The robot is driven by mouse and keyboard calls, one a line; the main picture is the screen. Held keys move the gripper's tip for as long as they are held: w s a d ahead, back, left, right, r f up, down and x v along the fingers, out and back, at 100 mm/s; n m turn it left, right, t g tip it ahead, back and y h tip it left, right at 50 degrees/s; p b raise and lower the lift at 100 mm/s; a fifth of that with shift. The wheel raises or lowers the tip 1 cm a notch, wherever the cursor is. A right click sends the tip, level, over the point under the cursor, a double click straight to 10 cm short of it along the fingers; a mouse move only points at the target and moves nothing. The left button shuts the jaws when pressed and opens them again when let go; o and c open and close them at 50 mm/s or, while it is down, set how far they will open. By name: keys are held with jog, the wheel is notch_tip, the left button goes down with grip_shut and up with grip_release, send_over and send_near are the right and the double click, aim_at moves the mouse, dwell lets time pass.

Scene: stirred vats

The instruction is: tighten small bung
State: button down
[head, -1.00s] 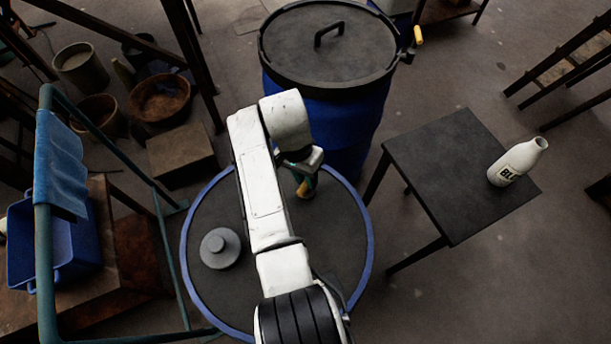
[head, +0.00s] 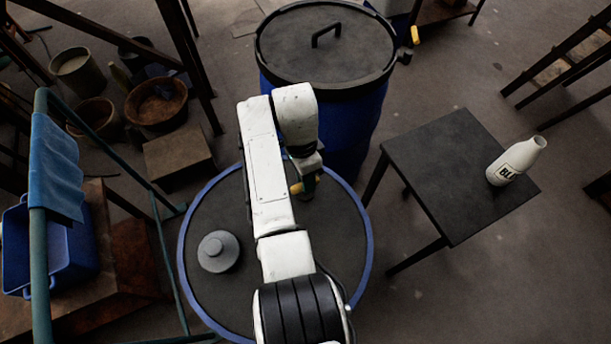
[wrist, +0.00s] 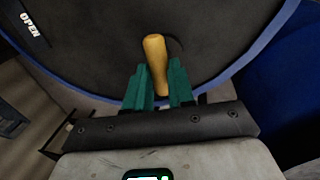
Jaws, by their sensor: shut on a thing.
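In the head view, my gripper (head: 305,182) is over the lid (head: 270,215) of the near vat, right of the lid's middle. It is shut on a yellow, wood-like handle (head: 296,188). In the wrist view, the handle (wrist: 155,52) stands out between my two green fingers (wrist: 164,85), its rounded end pointing away from my palm. I cannot tell whether this handle belongs to the small bung; its lower part is hidden. A grey round bung with a raised knob (head: 218,251) sits on the left of the same lid, apart from my gripper.
A second blue vat with a black lid (head: 365,50) stands behind. A dark table (head: 430,180) at the right carries a white bottle (head: 516,161). A teal rail with a blue cloth (head: 57,165) stands at the left. White "OPEN" lettering (wrist: 30,26) shows in the wrist view.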

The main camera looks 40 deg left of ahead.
dwell(0.4)
jog(key=c, duration=1)
grip_release()
jog(key=shift+o, duration=0.2)
jog(key=shift+r, duration=0.1)
notch_tip(320, 180, up, 10)
jog(key=a, duration=0.2)
jog(key=shift+w+r+b, duration=0.2)
jog(key=shift+w+b, duration=0.15)
jog(key=shift+w, duration=0.1)
